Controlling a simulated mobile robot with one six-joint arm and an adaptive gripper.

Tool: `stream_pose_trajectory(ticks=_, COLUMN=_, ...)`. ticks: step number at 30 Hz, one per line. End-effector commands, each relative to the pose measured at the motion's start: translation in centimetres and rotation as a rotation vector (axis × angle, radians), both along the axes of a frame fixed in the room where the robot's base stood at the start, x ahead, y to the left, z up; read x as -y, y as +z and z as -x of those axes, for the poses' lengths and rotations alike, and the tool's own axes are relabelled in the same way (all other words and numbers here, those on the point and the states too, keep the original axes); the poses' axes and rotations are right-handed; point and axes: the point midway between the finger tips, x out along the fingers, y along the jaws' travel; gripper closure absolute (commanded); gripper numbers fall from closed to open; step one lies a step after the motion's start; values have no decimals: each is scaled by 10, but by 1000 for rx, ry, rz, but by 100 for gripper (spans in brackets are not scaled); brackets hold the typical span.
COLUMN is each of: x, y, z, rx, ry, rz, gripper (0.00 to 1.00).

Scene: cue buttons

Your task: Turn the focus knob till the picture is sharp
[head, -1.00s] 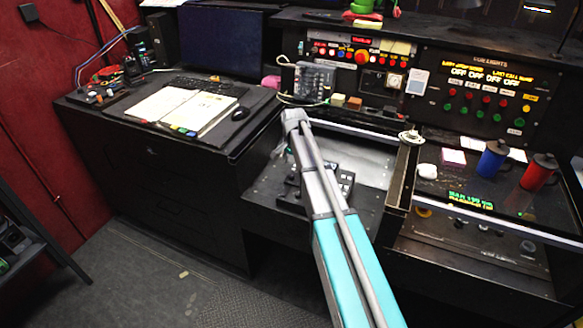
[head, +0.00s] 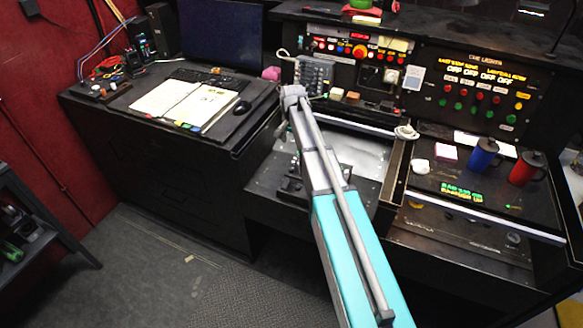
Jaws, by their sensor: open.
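My arm reaches forward over the console from the bottom of the head view. Its grey far end stands in front of the console's middle, near a small grey keypad box (head: 313,73). I cannot see my gripper's fingers. I cannot make out a focus knob or a focused picture. A pale, shiny panel (head: 368,153) lies in the desk to the right of my arm, partly hidden by it. The monitor (head: 221,37) at the back left is dark.
The upright button panel (head: 360,52) has a large red button. To its right is the cue-light panel (head: 480,85). A blue mug (head: 483,155) and a red mug (head: 526,169) stand on the right desk. An open book (head: 184,102) lies left.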

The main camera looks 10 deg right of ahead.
Motion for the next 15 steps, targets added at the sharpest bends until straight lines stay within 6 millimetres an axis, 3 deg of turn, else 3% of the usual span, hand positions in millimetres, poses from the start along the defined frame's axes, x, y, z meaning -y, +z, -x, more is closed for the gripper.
stream_pose_trajectory(ticks=15, x=0, y=-23, z=0, rx=0, ry=-1, rz=0, gripper=32)
